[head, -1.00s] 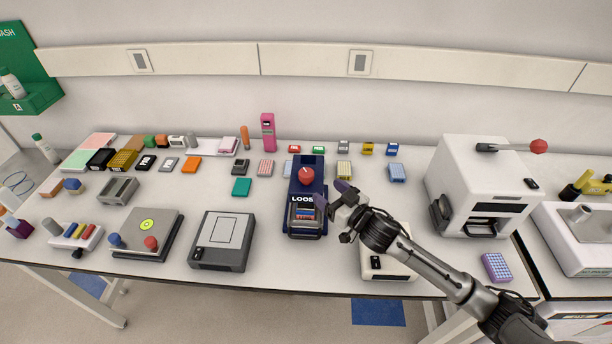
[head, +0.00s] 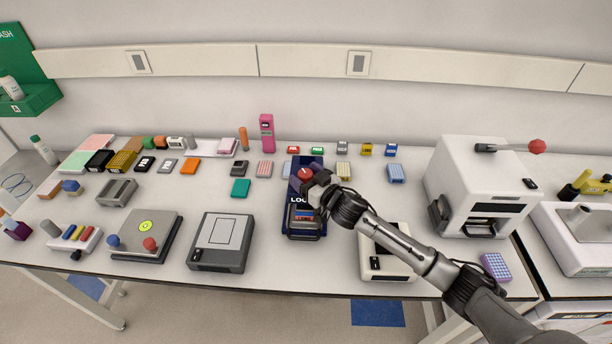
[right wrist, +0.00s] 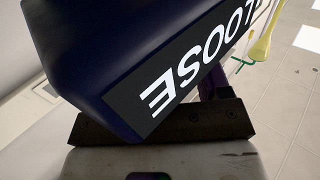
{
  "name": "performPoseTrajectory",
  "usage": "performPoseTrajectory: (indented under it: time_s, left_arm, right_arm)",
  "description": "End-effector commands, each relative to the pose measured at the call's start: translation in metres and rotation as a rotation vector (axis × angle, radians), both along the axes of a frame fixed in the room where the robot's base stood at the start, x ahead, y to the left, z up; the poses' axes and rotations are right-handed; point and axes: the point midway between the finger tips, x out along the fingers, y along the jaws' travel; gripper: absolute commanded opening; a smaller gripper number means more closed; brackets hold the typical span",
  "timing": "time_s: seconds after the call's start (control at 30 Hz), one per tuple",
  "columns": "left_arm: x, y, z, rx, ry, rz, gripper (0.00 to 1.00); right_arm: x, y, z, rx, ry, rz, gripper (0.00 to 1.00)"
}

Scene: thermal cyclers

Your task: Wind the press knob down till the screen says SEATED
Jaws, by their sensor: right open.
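The dark blue press (head: 317,162) stands upright mid-table with a red knob (head: 305,174) near its top. Its screen (head: 297,197) is partly covered by my right gripper in the head view. In the right wrist view the press (right wrist: 110,45) fills the upper left, and its screen (right wrist: 185,70) reads LOOSE, upside down. My right gripper (head: 312,180) is open, close at the knob's right side. Whether it touches the knob I cannot tell. A purple finger (right wrist: 214,90) shows partly behind the screen edge; the other finger is hidden. My left gripper is out of view.
A grey flat device (head: 222,240) stands left of the press and a white device (head: 385,262) right of it, under my right arm. A large white machine (head: 485,160) with a red-balled lever stands further right. Small coloured blocks line the table's back.

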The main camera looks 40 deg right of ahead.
Motion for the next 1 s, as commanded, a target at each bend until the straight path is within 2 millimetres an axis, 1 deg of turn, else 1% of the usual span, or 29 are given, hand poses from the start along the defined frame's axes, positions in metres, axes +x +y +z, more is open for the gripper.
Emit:
performPoseTrajectory:
  time_s: [0.1,0.6,0.63,0.83,1.0]
  left_arm:
    - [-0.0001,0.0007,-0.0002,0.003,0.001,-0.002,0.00]
    - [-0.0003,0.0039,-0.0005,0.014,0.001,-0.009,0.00]
    - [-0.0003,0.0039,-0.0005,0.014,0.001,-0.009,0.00]
    - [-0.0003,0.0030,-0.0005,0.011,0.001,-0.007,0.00]
    - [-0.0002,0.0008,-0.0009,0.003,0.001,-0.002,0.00]
  right_arm:
    - [-0.0001,0.0000,0.0001,0.000,0.000,0.000,0.71]
    - [-0.0003,-0.0001,0.0002,0.000,-0.001,0.000,0.23]
    - [-0.0003,-0.0001,0.0002,0.000,0.000,0.000,0.21]
    - [-0.0002,0.0007,0.0004,0.001,-0.002,-0.026,0.21]
    - [-0.0003,0.0020,-0.0007,0.007,-0.002,-0.112,0.22]
